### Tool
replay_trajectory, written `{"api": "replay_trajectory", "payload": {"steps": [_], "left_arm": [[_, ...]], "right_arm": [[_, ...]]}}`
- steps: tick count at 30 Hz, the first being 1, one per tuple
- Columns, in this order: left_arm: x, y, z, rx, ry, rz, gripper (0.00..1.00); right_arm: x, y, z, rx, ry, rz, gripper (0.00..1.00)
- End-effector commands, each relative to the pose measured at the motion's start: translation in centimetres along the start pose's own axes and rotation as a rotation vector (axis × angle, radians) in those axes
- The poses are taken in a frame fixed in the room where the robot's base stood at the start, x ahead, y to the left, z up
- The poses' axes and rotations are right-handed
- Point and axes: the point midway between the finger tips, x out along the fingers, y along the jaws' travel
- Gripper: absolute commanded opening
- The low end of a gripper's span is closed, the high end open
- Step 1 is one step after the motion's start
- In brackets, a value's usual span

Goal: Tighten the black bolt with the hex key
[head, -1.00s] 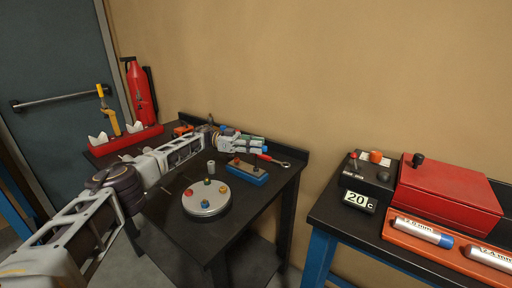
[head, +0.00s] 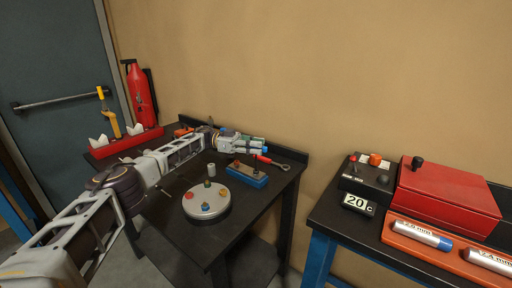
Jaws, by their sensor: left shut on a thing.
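My left gripper (head: 262,145) reaches across the black side table from the left, fingers pointing right. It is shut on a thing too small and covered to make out. Below the fingers is a blue-based block (head: 246,176) with a brownish top and small dark studs. I cannot tell which stud is the black bolt, nor whether the gripper's load touches one. No hex key can be made out. A red-handled spanner (head: 266,160) lies just behind the block, its ring end to the right. My right gripper is out of view.
A red rack (head: 125,145) is at the far left. The right bench (head: 325,212) holds a red case (head: 450,195) and metal cylinders.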

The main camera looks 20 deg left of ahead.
Motion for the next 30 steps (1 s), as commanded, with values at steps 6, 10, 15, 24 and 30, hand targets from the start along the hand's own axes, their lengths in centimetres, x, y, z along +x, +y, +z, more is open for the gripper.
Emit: {"api": "replay_trajectory", "payload": {"steps": [6, 10, 15, 24, 30], "left_arm": [[0.0, 0.0, -0.7, 0.0, 0.001, -0.001, 0.0], [0.0, 0.0, -1.0, 0.0, 0.001, -0.001, 0.0], [0.0, 0.0, -1.4, 0.0, 0.001, -0.001, 0.0], [0.0, 0.0, -2.1, 0.0, 0.001, -0.001, 0.0], [0.0, 0.0, -2.5, 0.0, 0.001, -0.001, 0.0]], "right_arm": [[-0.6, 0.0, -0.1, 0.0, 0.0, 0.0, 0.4], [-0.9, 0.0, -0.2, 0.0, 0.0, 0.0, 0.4], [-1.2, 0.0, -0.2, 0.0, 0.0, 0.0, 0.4], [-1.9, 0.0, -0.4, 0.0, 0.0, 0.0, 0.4], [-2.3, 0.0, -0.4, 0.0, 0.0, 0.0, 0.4]]}}
